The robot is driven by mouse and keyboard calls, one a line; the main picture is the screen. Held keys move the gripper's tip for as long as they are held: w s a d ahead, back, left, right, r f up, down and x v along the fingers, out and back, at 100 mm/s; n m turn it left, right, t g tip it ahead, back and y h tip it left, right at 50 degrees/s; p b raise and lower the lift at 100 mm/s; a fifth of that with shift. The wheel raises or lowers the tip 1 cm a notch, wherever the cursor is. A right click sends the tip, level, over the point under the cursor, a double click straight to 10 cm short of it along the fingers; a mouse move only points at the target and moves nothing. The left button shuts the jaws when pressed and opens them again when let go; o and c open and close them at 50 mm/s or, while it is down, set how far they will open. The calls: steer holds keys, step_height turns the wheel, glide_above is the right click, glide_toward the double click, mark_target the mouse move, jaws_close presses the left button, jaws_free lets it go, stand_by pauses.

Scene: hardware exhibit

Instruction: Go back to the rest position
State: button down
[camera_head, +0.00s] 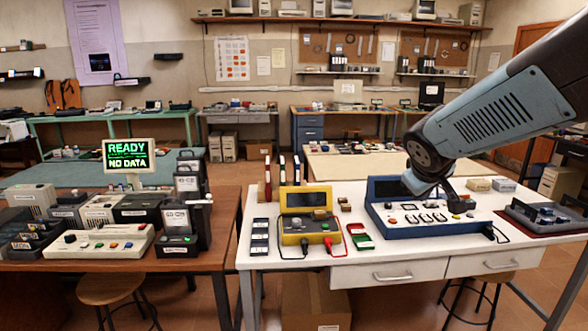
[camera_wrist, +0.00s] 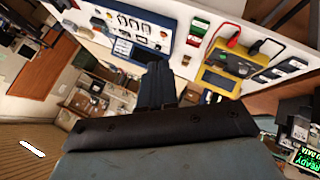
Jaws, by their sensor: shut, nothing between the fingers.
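My arm reaches in from the upper right in the head view. My gripper (camera_head: 455,201) points down over the right part of a blue console (camera_head: 392,233) on the white table (camera_head: 262,258). Whether it touches the console I cannot tell. In the wrist view my gripper (camera_wrist: 158,72) shows as dark fingers close together, with nothing between them. The blue console also shows in the wrist view (camera_wrist: 122,47), at the upper left.
A yellow multimeter-like device (camera_head: 306,238) with red and black leads stands left of the console. A dark tray (camera_head: 545,218) lies at the table's right. A brown table (camera_head: 100,264) with a green-lettered screen (camera_head: 130,156) stands left. Space above the tables looks open.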

steer(key=s+a+m+g+y, duration=0.1)
steer(key=s+a+m, duration=0.1)
steer(key=s, duration=0.6)
steer(key=s+a+r+m+g+y, duration=0.1)
steer(key=s+a+m+y, duration=0.1)
steer(key=s, duration=0.7)
steer(key=shift+a+r+y, duration=0.3)
steer(key=shift+a, duration=0.25)
